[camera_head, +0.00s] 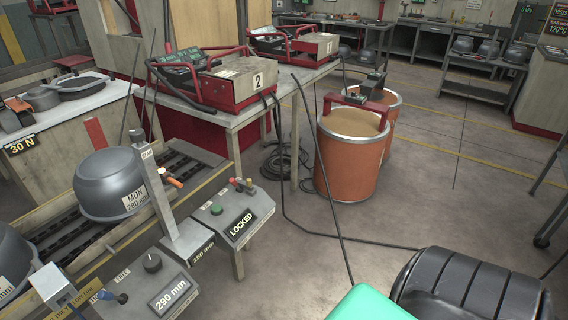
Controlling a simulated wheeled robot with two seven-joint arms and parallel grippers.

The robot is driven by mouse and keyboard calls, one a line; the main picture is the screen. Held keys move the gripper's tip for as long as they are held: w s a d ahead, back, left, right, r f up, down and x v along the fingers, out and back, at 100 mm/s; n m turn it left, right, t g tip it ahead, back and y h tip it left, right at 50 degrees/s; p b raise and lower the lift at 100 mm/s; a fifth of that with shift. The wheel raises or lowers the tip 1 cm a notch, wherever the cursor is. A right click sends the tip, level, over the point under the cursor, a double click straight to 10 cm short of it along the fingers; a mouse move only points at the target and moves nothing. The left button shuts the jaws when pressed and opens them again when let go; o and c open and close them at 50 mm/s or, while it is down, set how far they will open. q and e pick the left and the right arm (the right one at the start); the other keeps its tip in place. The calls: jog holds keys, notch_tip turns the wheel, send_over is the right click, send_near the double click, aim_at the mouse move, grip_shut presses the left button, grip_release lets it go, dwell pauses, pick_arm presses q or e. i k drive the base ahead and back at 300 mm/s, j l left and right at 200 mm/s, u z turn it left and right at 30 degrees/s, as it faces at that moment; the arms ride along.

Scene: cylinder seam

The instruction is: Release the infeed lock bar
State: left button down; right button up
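An upright grey metal bar (159,192) with a small label near its top stands across the infeed rails (185,165), beside a grey pot (110,183) marked "MON 280 mm". A sloping grey control box (232,214) to its right has a display reading "LOCKED" (240,224). The box carries a green button (216,209) and several small coloured knobs or lamps on its rear edge. A second box with a black dial (152,263) and a "290 mm" display (171,296) stands in front.
A table behind holds two red-framed machines (215,78). Orange drums (350,150) stand right of it, with black cables across the floor. More pots lie at the left edge. The floor at right centre (440,190) is mostly clear.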

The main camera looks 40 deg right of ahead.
aim_at(247, 185)
jog(key=l+z, duration=0.1)
jog(key=z, duration=1)
jog(key=i+l+u, duration=0.45)
jog(key=i+l, duration=0.35)
jog(key=i+l+u, duration=0.25)
jog(key=l, duration=0.25)
jog(key=i+l+u, duration=0.2)
jog(key=i+l, duration=0.25)
jog(key=l, duration=0.15)
